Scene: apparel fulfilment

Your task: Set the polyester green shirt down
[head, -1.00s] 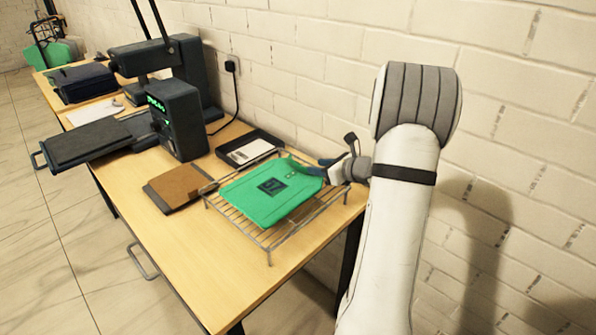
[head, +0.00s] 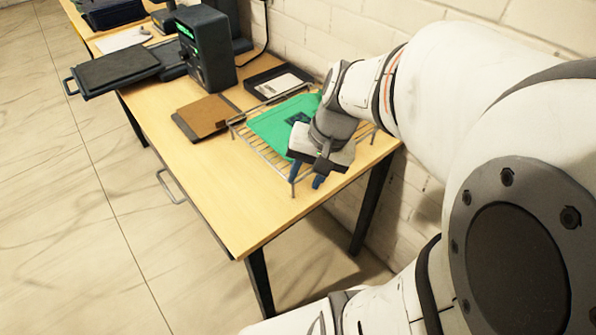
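The green shirt (head: 268,124) lies folded and flat on a wire rack (head: 268,159) on the wooden table. Its dark square print shows partly, and its right part is hidden behind my gripper. My gripper (head: 306,177) is over the near right part of the rack, in front of the shirt. Its two blue fingers point down with a gap between them and nothing visible in it. I cannot tell whether the fingertips touch the rack.
A brown clipboard-like board (head: 206,116) lies left of the rack. A black tray (head: 277,84) with a white item sits behind it. A dark press machine (head: 205,50) stands at the back left. The front of the table (head: 240,215) is clear. A brick wall rises behind.

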